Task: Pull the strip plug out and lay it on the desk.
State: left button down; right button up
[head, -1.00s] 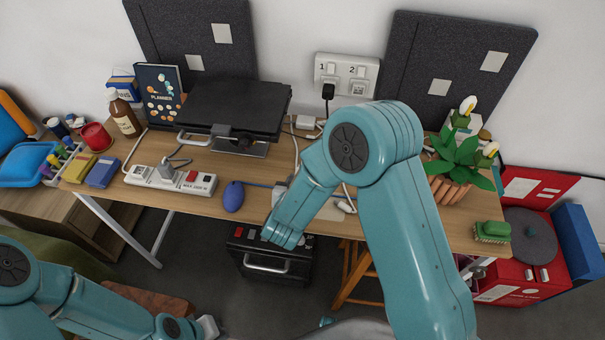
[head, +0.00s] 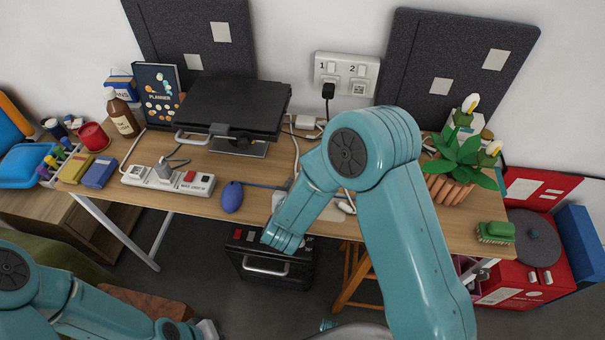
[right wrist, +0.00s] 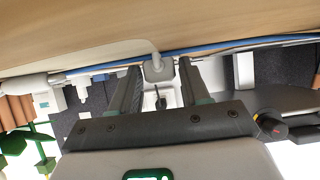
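A black plug (head: 328,90) sits in the left socket of the white wall outlet (head: 347,68), its cord hanging behind the desk. In the right wrist view, which is upside down, this plug (right wrist: 160,101) shows small and distant between my fingers. My right gripper (right wrist: 160,75) is open, with a finger on each side of a grey block with a cord, and gaps beside it. A grey plug (head: 163,170) sits in the white power strip (head: 197,184). My left gripper (head: 207,328) is low at the bottom, its fingers unclear.
On the desk (head: 405,210) are a closed black laptop (head: 237,103) on a stand, a blue mouse (head: 232,197), a potted plant (head: 457,165) and a green brush (head: 495,231). A white adapter (head: 305,122) and loose cables lie near the outlet. Some wood in front is bare.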

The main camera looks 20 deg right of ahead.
jog(key=shift+o, duration=0.9)
jog(key=p+v, duration=0.1)
jog(key=v, duration=1.5)
jog(key=shift+s+a, duration=0.15)
jog(key=shift+s, duration=0.05)
